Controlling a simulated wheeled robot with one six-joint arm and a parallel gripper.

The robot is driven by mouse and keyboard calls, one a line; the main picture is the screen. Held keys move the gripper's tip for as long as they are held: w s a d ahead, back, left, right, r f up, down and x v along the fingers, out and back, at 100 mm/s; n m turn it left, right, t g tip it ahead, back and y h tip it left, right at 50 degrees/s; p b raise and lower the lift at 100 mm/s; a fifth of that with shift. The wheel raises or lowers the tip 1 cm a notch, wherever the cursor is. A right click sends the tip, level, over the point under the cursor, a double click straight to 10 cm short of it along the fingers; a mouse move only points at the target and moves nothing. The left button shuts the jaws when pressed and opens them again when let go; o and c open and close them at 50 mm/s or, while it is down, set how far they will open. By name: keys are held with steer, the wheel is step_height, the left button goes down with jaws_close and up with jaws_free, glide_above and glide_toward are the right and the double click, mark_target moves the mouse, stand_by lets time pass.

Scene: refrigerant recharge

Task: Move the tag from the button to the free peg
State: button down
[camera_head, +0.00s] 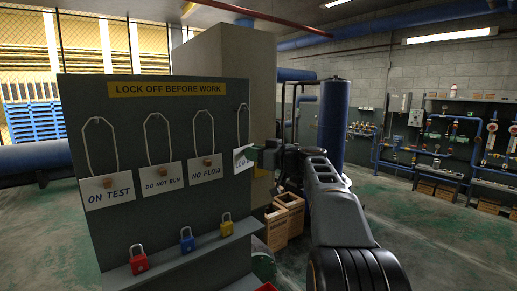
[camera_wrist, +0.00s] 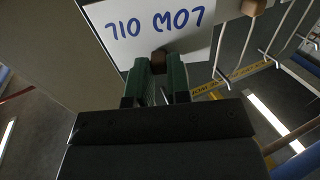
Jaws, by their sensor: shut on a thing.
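The white tag (camera_wrist: 180,25) in my gripper reads LOW OIL, upside down in the wrist view. In the head view this tag (camera_head: 241,160) is at the board's right edge, partly covered by my gripper (camera_head: 253,156), with its cord loop rising above it. Brown pegs show at the ON TEST tag (camera_head: 108,195), DO NOT RUN tag (camera_head: 163,180) and NO FLOW tag (camera_head: 205,171). I cannot make out a button or a bare peg.
The grey lock-off board (camera_head: 110,235) carries a yellow sign (camera_head: 165,89). Red (camera_head: 138,262), blue (camera_head: 187,241) and yellow (camera_head: 227,226) padlocks stand at its lower ledge. Boxes (camera_head: 287,212) and a blue cylinder (camera_head: 334,125) stand behind. Open floor lies to the right.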

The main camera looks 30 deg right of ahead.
steer(key=shift+w+a+r+p, duration=0.15)
steer(key=shift+w+a+p, duration=0.05)
steer(key=shift+w+p, duration=0.65)
steer(key=shift+f+b, duration=0.75)
steer(key=shift+b, duration=0.3)
steer(key=c, duration=1)
jaws_free()
steer(key=b+v, duration=0.5)
steer(key=v, duration=0.9)
